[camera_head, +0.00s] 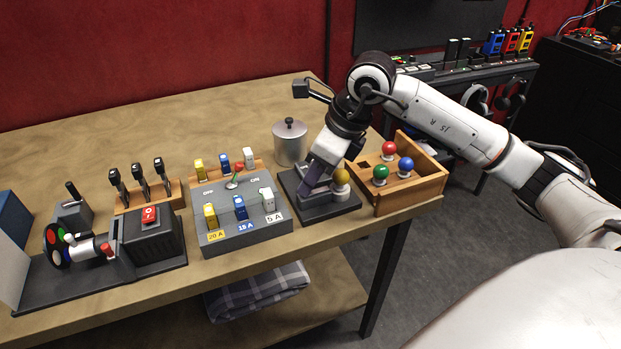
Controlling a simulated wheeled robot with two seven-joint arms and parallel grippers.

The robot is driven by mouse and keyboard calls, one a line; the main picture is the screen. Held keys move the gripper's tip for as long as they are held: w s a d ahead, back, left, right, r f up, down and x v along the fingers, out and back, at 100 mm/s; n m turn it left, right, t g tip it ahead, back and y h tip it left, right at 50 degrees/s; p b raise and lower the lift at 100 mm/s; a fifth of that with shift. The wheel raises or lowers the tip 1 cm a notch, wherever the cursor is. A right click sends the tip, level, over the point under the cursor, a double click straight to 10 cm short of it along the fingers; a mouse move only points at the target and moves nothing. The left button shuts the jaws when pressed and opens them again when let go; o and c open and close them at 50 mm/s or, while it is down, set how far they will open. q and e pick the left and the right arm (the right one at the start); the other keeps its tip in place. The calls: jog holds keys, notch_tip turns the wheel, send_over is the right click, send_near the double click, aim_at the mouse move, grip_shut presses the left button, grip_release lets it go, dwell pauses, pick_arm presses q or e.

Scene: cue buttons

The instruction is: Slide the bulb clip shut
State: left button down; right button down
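A yellow bulb (341,176) sits upright in a grey holder on a dark square base (348,208) near the table's front right. The bulb clip is part of this holder and is mostly hidden by my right gripper, so I cannot tell how far it is closed. My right gripper (310,184) reaches down from the upper right, just left of the yellow bulb, at the holder. Its fingers are seen from the side, and whether they are open or shut does not show. My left gripper is not in view.
A wooden box (408,190) with red, green and blue bulbs stands right of the base. A fuse panel (236,226) stands close on the left. A grey lidded canister (290,143) is behind. The table's front edge is near.

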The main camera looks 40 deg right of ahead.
jog(key=shift+s+d+f+b, duration=0.15)
jog(key=shift+d+f+b, duration=0.05)
jog(key=shift+d+b, duration=0.45)
jog(key=shift+s+d+r, duration=0.1)
jog(key=shift+d, duration=0.3)
jog(key=shift+r, duration=0.1)
jog(key=c, duration=1.8)
grip_release()
jog(key=shift+c, duration=0.2)
jog(key=shift+r, duration=0.1)
jog(key=v, duration=1)
